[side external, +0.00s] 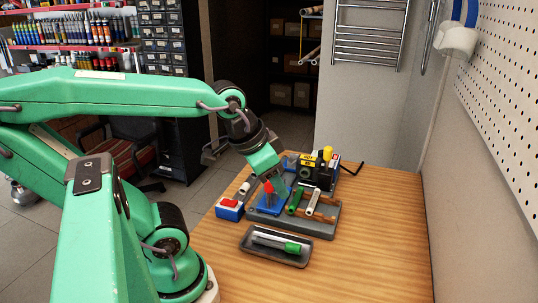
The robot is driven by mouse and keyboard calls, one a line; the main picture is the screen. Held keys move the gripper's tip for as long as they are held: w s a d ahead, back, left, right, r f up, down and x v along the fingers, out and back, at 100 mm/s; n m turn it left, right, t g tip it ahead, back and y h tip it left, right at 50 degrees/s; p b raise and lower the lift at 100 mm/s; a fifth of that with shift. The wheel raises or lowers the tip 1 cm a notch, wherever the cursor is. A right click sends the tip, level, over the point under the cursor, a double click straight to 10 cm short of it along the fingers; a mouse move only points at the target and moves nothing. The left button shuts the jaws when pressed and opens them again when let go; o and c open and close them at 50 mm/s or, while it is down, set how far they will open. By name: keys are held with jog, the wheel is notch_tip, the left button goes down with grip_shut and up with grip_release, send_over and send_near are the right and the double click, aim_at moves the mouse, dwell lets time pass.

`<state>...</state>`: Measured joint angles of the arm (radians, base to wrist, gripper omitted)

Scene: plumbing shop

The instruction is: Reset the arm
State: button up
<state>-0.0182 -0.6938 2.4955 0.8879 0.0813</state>
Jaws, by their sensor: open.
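My green arm reaches in from the left. My gripper (275,184) points down over the blue block (268,206) on the grey board (322,228). A small red part (268,187) shows right at the fingertips; I cannot tell whether they touch it. The jaws are open, though the fingers are small and partly overlap what is behind them. A green-handled tool with a pale shaft (290,246) lies in a dark tray (262,258) in front of the board.
A green tube (295,200) and a white tube (313,201) rest on the board, right of my gripper. A yellow and black device (318,168) stands behind. A blue box with red and white (230,209) sits left. The wooden table (370,260) is bare at front and right; a pegboard wall bounds the right.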

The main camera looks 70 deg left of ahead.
jog(key=shift+s+d+r+n, duration=0.2)
jog(key=shift+s+r+n, duration=0.1)
jog(key=shift+r+n, duration=0.15)
dwell(1.2)
